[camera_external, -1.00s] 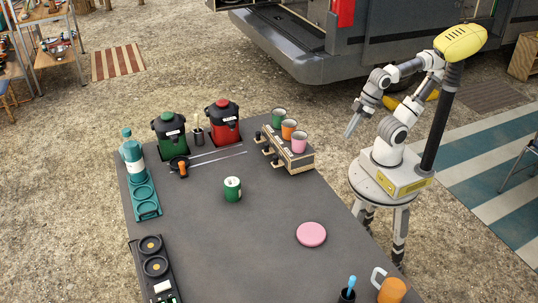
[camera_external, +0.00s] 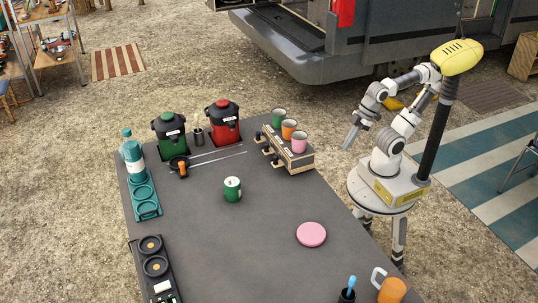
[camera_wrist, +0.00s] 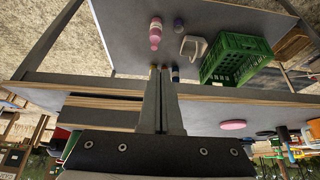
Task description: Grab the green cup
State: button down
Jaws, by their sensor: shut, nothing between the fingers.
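A green cup (camera_external: 278,117) stands on top of a low wooden box at the back right of the table, with an orange cup (camera_external: 289,129) and a pink cup (camera_external: 299,142) in a row beside it. A separate green can or mug (camera_external: 232,189) with a white mark stands alone mid-table. My gripper (camera_external: 347,147) is beyond the table's right edge, to the right of the cups and apart from them, pointing down. In the wrist view my gripper (camera_wrist: 161,70) has its fingers together and empty. No green cup is recognisable in the wrist view.
A pink disc (camera_external: 311,234) lies on the grey table (camera_external: 250,255). Green (camera_external: 169,134) and red (camera_external: 223,122) lidded containers stand at the back. An orange mug (camera_external: 391,290) is at the front right. The wrist view shows a green crate (camera_wrist: 236,58) and a pink bottle (camera_wrist: 155,33).

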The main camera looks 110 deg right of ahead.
dwell(0.4)
jog(key=shift+c, duration=1)
grip_release()
jog(key=shift+d, duration=0.1)
